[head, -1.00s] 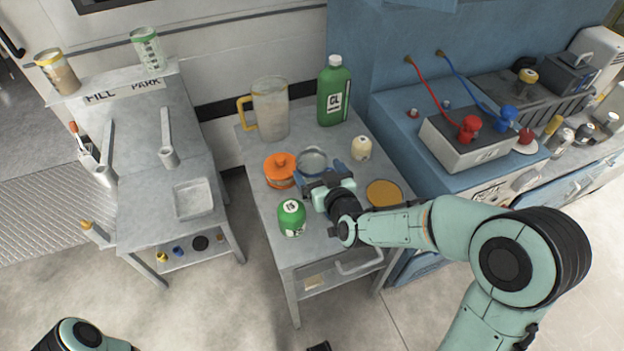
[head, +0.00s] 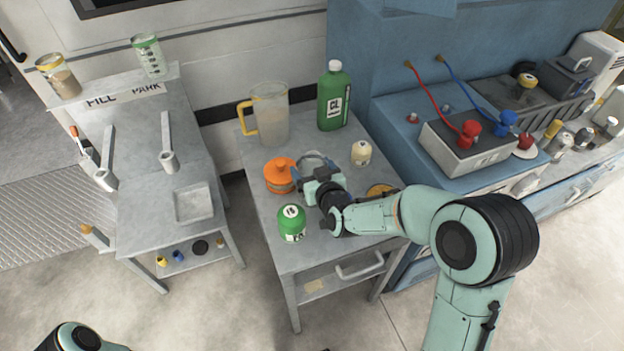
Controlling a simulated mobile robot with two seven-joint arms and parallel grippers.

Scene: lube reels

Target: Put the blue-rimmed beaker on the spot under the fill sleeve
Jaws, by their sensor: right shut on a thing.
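The blue-rimmed beaker (head: 316,160) is a clear vessel on the middle table, mostly hidden behind my right gripper. My right gripper (head: 319,171) is shut on it, between the orange pot and the cream bottle. I cannot tell whether the beaker touches the tabletop. On the left bench, two upright arms end in ring sleeves; the fill sleeve (head: 104,179) appears to be the left one, below the word FILL. The spot under it is not clearly visible. My left gripper is out of view; only part of that arm shows at the lower left.
Close by are an orange pot (head: 279,176), a green round container (head: 292,223), a yellow-handled jug (head: 268,116), a green bottle (head: 334,97) and a cream bottle (head: 361,153). A square tray (head: 194,203) lies on the left bench. A floor gap separates bench and table.

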